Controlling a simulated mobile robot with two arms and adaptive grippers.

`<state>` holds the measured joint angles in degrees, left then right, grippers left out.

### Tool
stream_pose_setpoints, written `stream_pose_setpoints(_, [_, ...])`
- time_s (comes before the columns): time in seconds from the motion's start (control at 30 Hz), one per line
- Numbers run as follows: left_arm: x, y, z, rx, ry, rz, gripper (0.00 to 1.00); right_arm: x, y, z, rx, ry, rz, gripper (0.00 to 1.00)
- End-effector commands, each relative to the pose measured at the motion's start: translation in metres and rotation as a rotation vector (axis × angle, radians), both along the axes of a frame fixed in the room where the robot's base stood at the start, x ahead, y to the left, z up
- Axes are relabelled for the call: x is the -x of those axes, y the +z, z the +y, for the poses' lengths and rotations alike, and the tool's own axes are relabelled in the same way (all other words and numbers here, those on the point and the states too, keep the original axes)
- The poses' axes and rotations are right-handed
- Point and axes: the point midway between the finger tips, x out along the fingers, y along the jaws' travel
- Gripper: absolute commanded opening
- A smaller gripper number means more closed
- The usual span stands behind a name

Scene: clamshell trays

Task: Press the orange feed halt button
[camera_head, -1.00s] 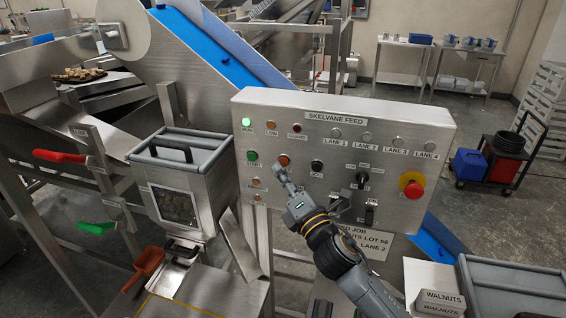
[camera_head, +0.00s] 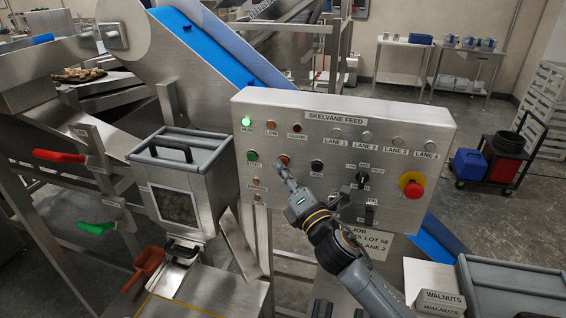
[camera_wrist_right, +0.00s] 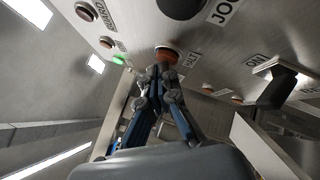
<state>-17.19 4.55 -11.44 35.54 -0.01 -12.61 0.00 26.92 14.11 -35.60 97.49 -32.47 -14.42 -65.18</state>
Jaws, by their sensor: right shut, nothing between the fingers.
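The orange feed halt button (camera_head: 284,160) is on the steel control panel (camera_head: 230,108), just right of the green start button (camera_head: 252,156). In the right wrist view the halt button (camera_wrist_right: 167,55) is a round orange cap beside its label. My right gripper (camera_head: 284,172) is shut and empty, its tips right at the lower edge of the halt button. In the right wrist view the gripper's tips (camera_wrist_right: 160,72) overlap the cap's lower edge. I cannot tell whether they touch it. My left gripper is not in view.
The black jog button (camera_head: 317,165) is right of the halt button. Selector switches (camera_head: 362,180) and a red emergency stop (camera_head: 412,189) are farther right. The green run lamp (camera_head: 247,121) is lit. A hopper box (camera_head: 185,175) stands left of the panel.

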Motion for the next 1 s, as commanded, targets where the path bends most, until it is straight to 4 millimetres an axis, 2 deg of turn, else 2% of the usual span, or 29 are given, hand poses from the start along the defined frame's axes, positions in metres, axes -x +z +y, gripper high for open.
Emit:
stream_pose_setpoints(0.73, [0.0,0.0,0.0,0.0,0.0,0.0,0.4,-0.005,0.0,-0.002,0.0,-0.001,0.0,0.0])
stream_pose_setpoints(1.0, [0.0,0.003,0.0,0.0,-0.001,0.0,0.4,0.006,0.0,0.001,-0.001,0.0,0.002,0.0])
